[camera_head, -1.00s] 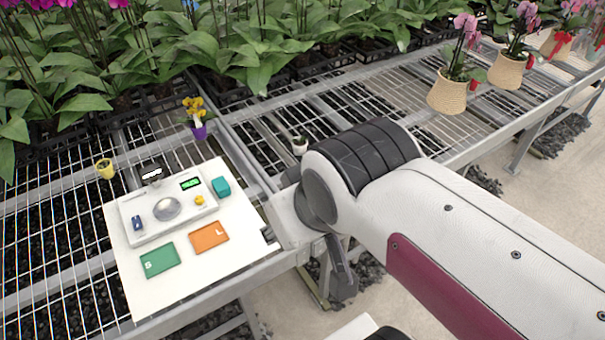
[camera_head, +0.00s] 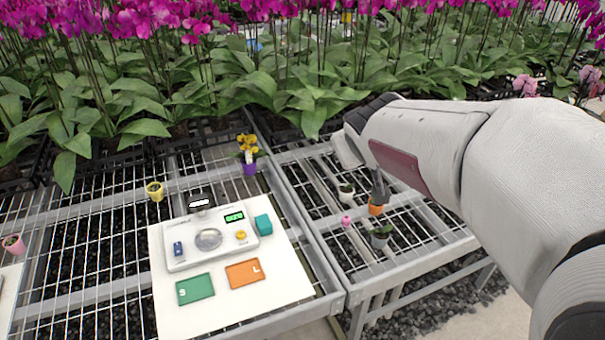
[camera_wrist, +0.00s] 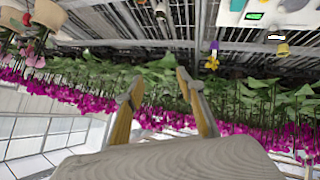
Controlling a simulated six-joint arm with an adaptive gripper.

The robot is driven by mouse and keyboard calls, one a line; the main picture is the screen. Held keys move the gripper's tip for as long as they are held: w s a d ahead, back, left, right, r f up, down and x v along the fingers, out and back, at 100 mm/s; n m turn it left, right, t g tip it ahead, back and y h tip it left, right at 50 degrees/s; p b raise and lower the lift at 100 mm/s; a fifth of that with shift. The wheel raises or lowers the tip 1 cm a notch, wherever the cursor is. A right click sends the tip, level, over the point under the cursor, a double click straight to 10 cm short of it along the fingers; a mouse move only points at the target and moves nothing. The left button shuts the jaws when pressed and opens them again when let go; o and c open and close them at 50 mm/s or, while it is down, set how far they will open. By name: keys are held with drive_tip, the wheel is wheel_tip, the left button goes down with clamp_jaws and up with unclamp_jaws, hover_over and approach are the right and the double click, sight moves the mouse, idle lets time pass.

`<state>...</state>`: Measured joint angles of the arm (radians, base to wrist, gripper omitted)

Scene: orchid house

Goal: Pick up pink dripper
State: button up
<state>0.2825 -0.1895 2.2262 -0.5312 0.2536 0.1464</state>
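A small pink thing, which looks like the pink dripper (camera_head: 347,221), stands on the wire bench right of the white board. It is too small to see in detail, and I cannot make it out in the wrist view. My gripper (camera_wrist: 160,76) shows in the wrist view with its two fingers apart and nothing between them. The wrist view is upside down and faces the orchid rows. In the head view my arm reaches in from the right, above and behind the dripper, and I cannot make out the fingers there.
Near the dripper stand a white pot (camera_head: 346,194), an orange pot (camera_head: 376,210) and a grey pot (camera_head: 379,241). A scale (camera_head: 183,262) and green (camera_head: 195,289) and orange (camera_head: 245,274) trays lie on the white board (camera_head: 275,291). A yellow-flowered purple pot (camera_head: 249,169) stands behind.

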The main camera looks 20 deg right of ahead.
drive_tip(key=n+t, duration=0.2)
hover_over(348, 220)
drive_tip(key=s, duration=0.2)
wheel_tip(348, 220, down, 4)
drive_tip(key=w+d+f+n+y, duration=0.2)
drive_tip(key=w+d+f+y, duration=0.15)
drive_tip(key=w+f, duration=0.35)
drive_tip(key=s+f+n+y, duration=0.1)
drive_tip(key=s+f+y, duration=0.1)
drive_tip(key=f, duration=0.5)
drive_tip(key=s+f+n+y, duration=0.1)
drive_tip(key=s+f+y, duration=0.2)
drive_tip(key=f, duration=0.5)
drive_tip(key=s+f+y, duration=0.3)
drive_tip(key=s+f, duration=0.1)
drive_tip(key=f, duration=0.4)
drive_tip(key=shift+s+d+n+y, duration=0.2)
drive_tip(key=shift+s+n+y, duration=0.1)
drive_tip(key=shift+n, duration=0.1)
drive_tip(key=shift+s+a+f, duration=0.1)
drive_tip(key=shift+s+f, duration=0.2)
drive_tip(key=shift+f, duration=0.05)
drive_tip(key=shift+x, duration=1.15)
drive_tip(key=shift+w+a, duration=0.1)
